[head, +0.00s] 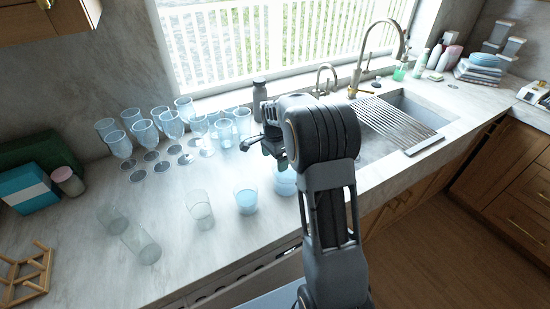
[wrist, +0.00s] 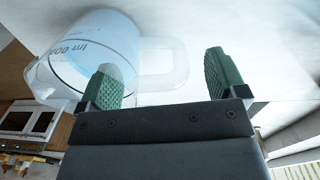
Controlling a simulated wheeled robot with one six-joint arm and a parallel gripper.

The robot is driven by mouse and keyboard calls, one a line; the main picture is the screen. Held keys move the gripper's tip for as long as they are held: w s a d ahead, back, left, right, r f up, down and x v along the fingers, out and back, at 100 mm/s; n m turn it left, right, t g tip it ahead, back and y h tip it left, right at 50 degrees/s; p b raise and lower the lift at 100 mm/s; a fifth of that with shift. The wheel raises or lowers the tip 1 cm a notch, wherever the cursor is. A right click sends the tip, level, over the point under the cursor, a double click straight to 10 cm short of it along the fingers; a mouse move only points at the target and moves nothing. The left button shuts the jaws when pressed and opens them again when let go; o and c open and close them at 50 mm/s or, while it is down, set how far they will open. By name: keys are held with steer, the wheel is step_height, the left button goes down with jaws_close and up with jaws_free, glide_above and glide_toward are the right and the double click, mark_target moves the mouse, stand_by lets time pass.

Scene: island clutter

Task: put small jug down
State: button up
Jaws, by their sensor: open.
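The small jug is a clear measuring jug with a blue tint and blue print. In the head view the jug (head: 284,183) is at the counter's front part, mostly hidden by my arm. In the wrist view the jug (wrist: 100,40) is large at the upper left, its clear handle (wrist: 180,65) pointing right. My gripper (wrist: 165,80) is open, its two green fingers apart, with the handle in the space between and just beyond them. In the head view my gripper (head: 262,143) is small and partly hidden by the wrist. The jug's base contact is hard to see.
A blue-tinted glass (head: 246,199) and a clear glass (head: 200,208) stand left of the jug. Two clear tumblers (head: 140,243) are further left. Several stemmed glasses (head: 172,124) crowd the back. A grey bottle (head: 260,100) stands behind my gripper; the sink with rack (head: 395,122) is right.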

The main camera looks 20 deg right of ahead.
step_height(320, 180, up, 14)
steer(key=shift+w+b, duration=0.2)
steer(key=shift+b, duration=0.25)
steer(key=shift+f, duration=0.15)
stand_by(0.5)
steer(key=s+f+n, duration=0.1)
steer(key=n, duration=0.1)
steer(key=s+a+f+n, duration=0.1)
steer(key=f+n, duration=0.1)
steer(key=n, duration=0.1)
steer(key=s+f+n, duration=0.1)
steer(key=n, duration=0.1)
steer(key=shift+s+a+f+n+t, duration=0.15)
steer(key=shift+s+n+t, duration=0.15)
steer(key=shift+t, duration=0.1)
steer(key=s+a+n+t, duration=0.2)
steer(key=s+a+n, duration=0.1)
steer(key=s, duration=0.7)
steer(key=s+a+n+t, duration=0.1)
steer(key=s+a+n, duration=0.2)
steer(key=s, duration=0.6)
steer(key=shift+s+a+r+n+t, duration=0.3)
steer(key=shift+s+n+t, duration=0.1)
steer(key=shift+n, duration=0.7)
